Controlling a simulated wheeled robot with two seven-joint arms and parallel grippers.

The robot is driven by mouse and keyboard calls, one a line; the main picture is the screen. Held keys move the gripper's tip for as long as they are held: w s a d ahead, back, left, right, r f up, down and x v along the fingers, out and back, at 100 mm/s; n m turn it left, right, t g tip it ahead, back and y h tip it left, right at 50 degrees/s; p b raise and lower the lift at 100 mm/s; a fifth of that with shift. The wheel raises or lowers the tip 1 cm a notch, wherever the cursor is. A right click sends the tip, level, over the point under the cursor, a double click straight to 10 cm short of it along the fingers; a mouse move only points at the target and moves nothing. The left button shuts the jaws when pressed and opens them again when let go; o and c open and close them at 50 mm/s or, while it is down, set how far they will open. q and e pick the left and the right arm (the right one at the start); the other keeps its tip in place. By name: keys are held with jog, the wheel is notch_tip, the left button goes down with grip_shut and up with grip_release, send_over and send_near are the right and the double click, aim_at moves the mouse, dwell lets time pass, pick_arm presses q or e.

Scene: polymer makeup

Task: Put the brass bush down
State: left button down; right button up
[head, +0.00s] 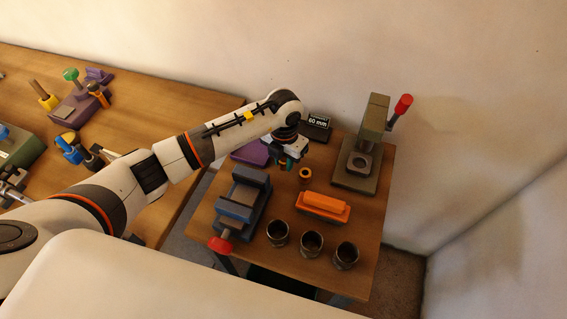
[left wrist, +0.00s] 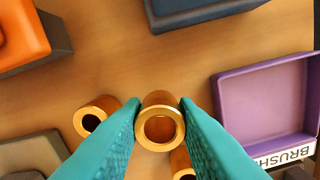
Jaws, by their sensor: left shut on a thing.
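My left gripper (head: 286,163) is over the small wooden table in the head view. In the left wrist view its teal fingers are shut on a brass bush (left wrist: 160,128), a short hollow cylinder held with its open end towards the camera. A second brass bush (left wrist: 95,117) is left of the fingers, and another (left wrist: 182,163) is partly hidden behind the right finger. A brass bush (head: 306,175) also shows on the table beside the gripper in the head view. I cannot tell how high the held bush is. My right gripper is not in view.
A purple tray (left wrist: 265,85) lies right of the fingers in the wrist view. Around the gripper in the head view are a blue vise (head: 243,195), an orange block (head: 322,206), a press (head: 358,172) and a "60 mm" display (head: 317,124). Three dark metal cups (head: 311,243) stand in front.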

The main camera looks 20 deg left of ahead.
aim_at(284, 166)
pick_arm(q)
notch_tip(284, 166, down, 2)
jog(key=shift+s+f, duration=0.1)
jog(key=shift+f, duration=0.5)
jog(key=c, duration=1.1)
grip_release()
jog(key=shift+c, duration=0.2)
jog(key=shift+r, duration=0.1)
jog(key=shift+r, duration=0.4)
notch_tip(284, 166, up, 10)
jog(key=b, duration=0.2)
jog(key=shift+r+b, duration=0.25)
jog(key=shift+b, duration=0.05)
jog(key=shift+r, duration=0.5)
